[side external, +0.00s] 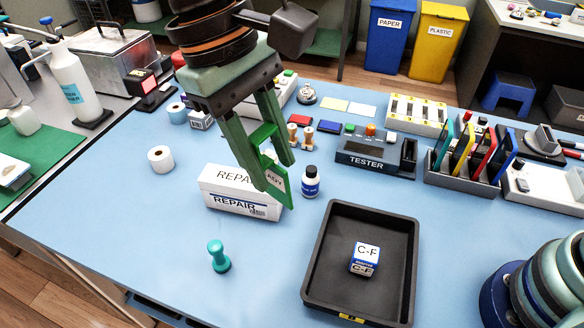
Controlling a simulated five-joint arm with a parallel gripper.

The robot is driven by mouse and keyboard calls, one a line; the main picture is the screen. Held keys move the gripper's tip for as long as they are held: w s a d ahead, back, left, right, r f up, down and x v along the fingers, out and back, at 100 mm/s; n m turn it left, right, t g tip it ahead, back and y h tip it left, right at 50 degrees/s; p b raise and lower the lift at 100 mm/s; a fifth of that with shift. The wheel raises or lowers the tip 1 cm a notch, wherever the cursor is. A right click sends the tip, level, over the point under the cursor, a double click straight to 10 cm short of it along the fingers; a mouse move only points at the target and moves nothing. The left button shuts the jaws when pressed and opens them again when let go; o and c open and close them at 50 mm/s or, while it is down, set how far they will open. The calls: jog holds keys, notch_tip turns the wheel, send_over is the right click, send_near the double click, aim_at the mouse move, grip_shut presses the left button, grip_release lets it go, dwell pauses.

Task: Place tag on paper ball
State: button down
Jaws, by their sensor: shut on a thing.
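My gripper (274,172) is shut on a green tag (278,186) with a white label. The visible letters on the label read "ADY"; a finger hides the rest. The tag hangs tilted, and in the picture it overlaps the right end of the white REPAIR box (225,190). I cannot tell whether tag and box touch. I see no paper ball in this view.
A black tray (402,285) holds a small C-F box (365,258). A teal stamp (218,257) stands in front. The TESTER (372,155) lies behind. Blue table at front left is clear.

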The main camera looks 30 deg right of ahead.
jog(key=w+d+r+m+y, duration=0.1)
jog(key=w+d+m, duration=0.1)
jog(key=w+d, duration=0.5)
jog(key=w+d+r+m, duration=0.1)
jog(key=w+d+m, duration=0.15)
jog(key=d, duration=0.85)
jog(key=w+d+r+m+g+y, duration=0.1)
jog(key=d, duration=0.7)
jog(key=w+d+r+m+y, duration=0.1)
jog(key=d+m, duration=0.1)
jog(key=d, duration=0.6)
jog(key=w+a+f+n+h, duration=0.1)
jog(key=w+a+f+n, duration=0.25)
jog(key=a+n, duration=0.35)
jog(key=shift+m, duration=0.45)
jog(key=shift+s+a+f, duration=0.1)
jog(key=shift+a+f, duration=0.15)
jog(key=shift+f, duration=3.2)
jog(key=shift+s+a+f, duration=0.15)
jog(key=shift+a+f, duration=0.05)
jog(key=shift+f, duration=3.25)
jog(key=shift+s+a+f, duration=0.1)
jog(key=shift+a+f, duration=0.15)
jog(key=shift+f, duration=3.2)
jog(key=shift+f, duration=0.1)
jog(key=c, duration=0.5)
grip_release()
